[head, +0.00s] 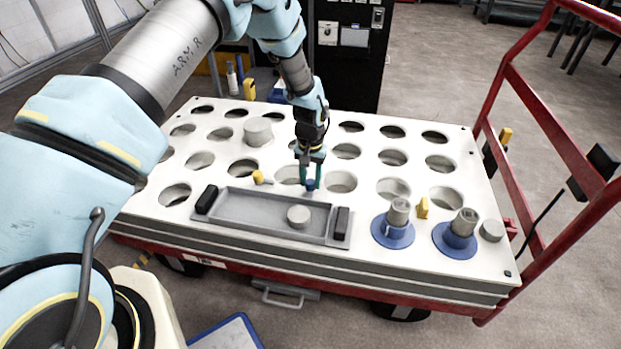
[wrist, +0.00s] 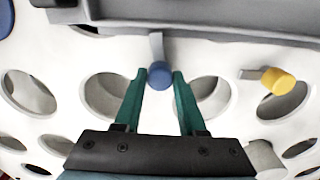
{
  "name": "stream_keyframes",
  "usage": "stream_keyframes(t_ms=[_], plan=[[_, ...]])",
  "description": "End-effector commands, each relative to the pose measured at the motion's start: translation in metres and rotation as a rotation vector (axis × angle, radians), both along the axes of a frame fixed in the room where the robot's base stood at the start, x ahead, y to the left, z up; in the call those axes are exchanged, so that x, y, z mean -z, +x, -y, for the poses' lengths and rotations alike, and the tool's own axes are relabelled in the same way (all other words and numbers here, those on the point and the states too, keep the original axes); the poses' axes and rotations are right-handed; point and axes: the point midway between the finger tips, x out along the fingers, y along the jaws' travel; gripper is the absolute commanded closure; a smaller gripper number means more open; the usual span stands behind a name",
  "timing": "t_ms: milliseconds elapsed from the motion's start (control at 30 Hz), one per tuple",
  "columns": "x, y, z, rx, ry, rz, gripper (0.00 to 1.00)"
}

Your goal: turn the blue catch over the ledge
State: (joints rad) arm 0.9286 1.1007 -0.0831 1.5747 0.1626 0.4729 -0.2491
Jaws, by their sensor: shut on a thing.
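The blue catch has a round blue knob (wrist: 160,76) and a short grey tab (wrist: 157,45). It sits on the white table top beside the long side of the grey tray (head: 250,211). In the wrist view the tab points up toward the tray's rim (wrist: 215,25); I cannot tell whether its tip lies over the ledge. My gripper (wrist: 159,74) is shut on the blue knob, one green fingertip on each side. In the head view my gripper (head: 312,182) points down at the knob (head: 309,187), which is partly hidden.
A yellow catch (head: 258,177) stands left along the same tray side; its tab (wrist: 251,74) runs roughly along the rim in the wrist view. A grey disc (head: 299,216) lies in the tray. Two blue-based fittings (head: 393,234) (head: 455,243) stand right. Round holes fill the table top.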

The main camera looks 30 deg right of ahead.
Motion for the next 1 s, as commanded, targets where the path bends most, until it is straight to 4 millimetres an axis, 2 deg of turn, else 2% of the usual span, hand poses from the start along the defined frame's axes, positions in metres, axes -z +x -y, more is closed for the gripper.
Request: stream_keyframes(t_ms=[300,867,900,1000], plan=[[-0.0006,-0.0002,0.0003,0.131,0.000,0.000,1.00],[-0.0004,-0.0001,0.0003,0.160,-0.001,0.001,1.00],[-0.0004,-0.0002,0.0004,0.160,-0.001,0.001,0.58],[-0.0004,-0.0001,0.0003,0.160,-0.001,0.001,0.47]])
